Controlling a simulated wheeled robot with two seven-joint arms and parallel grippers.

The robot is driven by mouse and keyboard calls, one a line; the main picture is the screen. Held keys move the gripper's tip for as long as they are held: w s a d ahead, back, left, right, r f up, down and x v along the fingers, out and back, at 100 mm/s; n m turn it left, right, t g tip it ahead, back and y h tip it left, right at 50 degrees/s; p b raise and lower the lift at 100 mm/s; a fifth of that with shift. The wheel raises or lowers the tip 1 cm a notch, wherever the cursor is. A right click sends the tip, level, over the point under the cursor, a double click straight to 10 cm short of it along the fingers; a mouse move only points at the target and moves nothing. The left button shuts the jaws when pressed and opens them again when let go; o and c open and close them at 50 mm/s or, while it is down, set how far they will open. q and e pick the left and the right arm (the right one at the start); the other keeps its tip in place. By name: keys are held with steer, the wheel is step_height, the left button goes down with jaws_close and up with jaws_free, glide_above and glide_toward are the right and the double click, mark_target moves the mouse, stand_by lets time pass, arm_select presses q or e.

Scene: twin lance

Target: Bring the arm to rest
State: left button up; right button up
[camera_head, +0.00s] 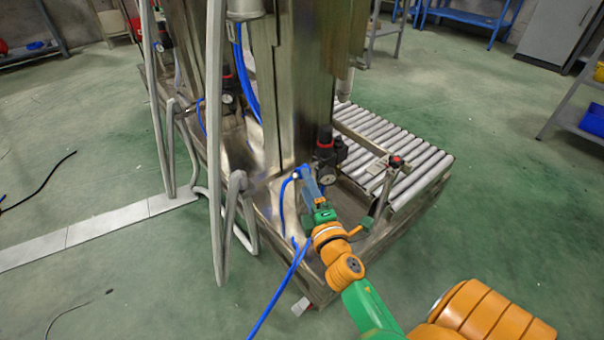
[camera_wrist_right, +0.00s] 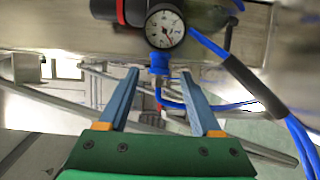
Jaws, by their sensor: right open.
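My right arm, orange and green, comes in from the lower right of the head view. Its gripper (camera_head: 309,182) reaches the steel machine (camera_head: 300,100), just left of and below a round pressure gauge (camera_head: 327,174). In the right wrist view the gripper's two blue fingers (camera_wrist_right: 160,75) are spread apart. The gauge (camera_wrist_right: 165,28) and a blue hose fitting (camera_wrist_right: 159,62) under it appear just beyond and between the fingertips. I cannot tell whether the fingers touch the fitting. My left gripper does not show.
A roller conveyor (camera_head: 400,150) stands right of the gripper. Blue hoses (camera_head: 278,290) hang near the arm, and one (camera_wrist_right: 235,68) curves close to the right finger. Grey tube frames (camera_head: 217,130) stand at the left. The green floor (camera_head: 520,200) at the right is clear.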

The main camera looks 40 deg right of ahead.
steer(key=shift+v, duration=1)
steer(key=shift+d+f, duration=0.1)
steer(key=s+a+f+m+g+y, duration=0.1)
steer(key=s+a+f+m+g, duration=0.1)
steer(key=s+f+m+g, duration=0.7)
steer(key=s+a+f+m+g+y, duration=0.3)
steer(key=s+a+f+g+y, duration=0.15)
steer(key=s+a, duration=0.55)
step_height(320, 180, down, 13)
steer(key=g, duration=0.1)
arm_select(q)
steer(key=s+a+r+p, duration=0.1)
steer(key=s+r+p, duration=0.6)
steer(key=p, duration=1.1)
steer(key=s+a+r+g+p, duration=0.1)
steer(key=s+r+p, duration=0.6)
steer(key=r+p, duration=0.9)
steer(key=p, duration=0.3)
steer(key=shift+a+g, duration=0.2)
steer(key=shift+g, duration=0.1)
arm_select(e)
steer(key=s+d+r+g, duration=0.1)
steer(key=s+r, duration=0.6)
steer(key=r, duration=0.4)
steer(key=s+d+r, duration=0.1)
steer(key=s+r, duration=0.6)
steer(key=r, duration=0.5)
steer(key=shift+d+g, duration=0.35)
steer(key=shift+d, duration=0.05)
